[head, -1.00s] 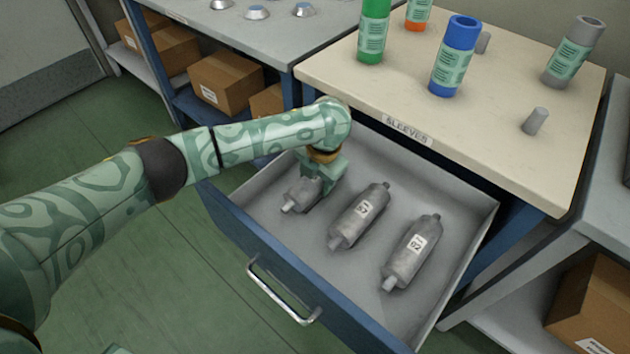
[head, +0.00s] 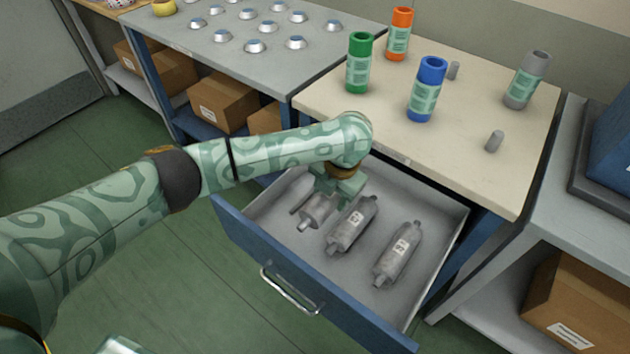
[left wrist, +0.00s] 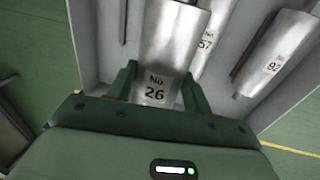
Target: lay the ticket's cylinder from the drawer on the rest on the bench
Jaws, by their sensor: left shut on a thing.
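My left gripper (head: 337,188) is over the open drawer (head: 440,275), shut on the grey metal cylinder No. 26 (head: 314,212). The left wrist view shows its label between the fingers (left wrist: 157,88). The cylinder looks larger and nearer than its neighbours there, so it seems a little above the drawer floor. Cylinder 57 (head: 352,225) lies just right of it, and cylinder 92 (head: 397,254) lies further right. The left wrist view also shows 57 (left wrist: 210,38) and 92 (left wrist: 277,55). I cannot make out the ticket or the rest. My right gripper is not in view.
The cream tabletop (head: 440,148) above the drawer holds green (head: 359,65), orange (head: 398,35), blue (head: 427,90) and grey (head: 526,80) sleeves and small grey pegs. A grey table (head: 225,62) with several silver-blue discs stands left. A blue object (head: 612,150) stands right.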

